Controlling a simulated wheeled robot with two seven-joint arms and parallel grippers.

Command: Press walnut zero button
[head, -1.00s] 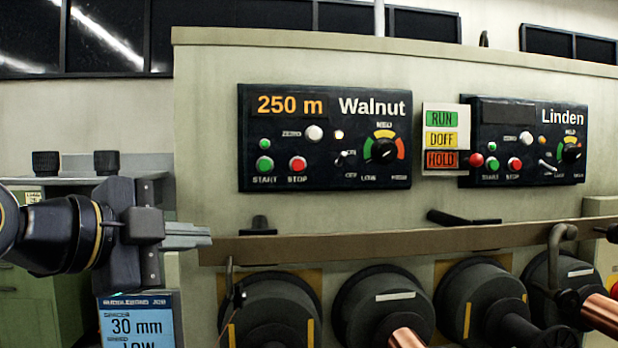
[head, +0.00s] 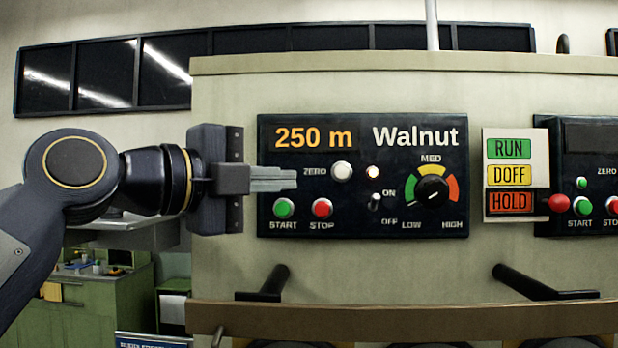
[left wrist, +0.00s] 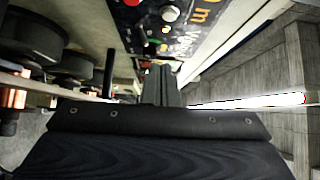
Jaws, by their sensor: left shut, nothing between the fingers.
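The Walnut panel (head: 390,222) is a black control box on the pale machine face, with an orange "250 m" readout. Its white zero button (head: 342,171) sits below the readout, right of the "ZERO" label. In the left wrist view the white button (left wrist: 171,13) is near the top edge. My left gripper (head: 294,179) is shut and empty, its fingertips pointing right over the panel's left edge, left of the zero button. In the head view a gap shows between the fingertips and the button. My right gripper is not in view.
Around the zero button are a green start button (head: 283,208), a red stop button (head: 322,207), a toggle switch (head: 374,202) and a speed dial (head: 432,190). A RUN/DOFF/HOLD sign (head: 515,175) and the Linden panel (head: 590,150) are to the right. A brown rail (head: 420,322) runs below.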

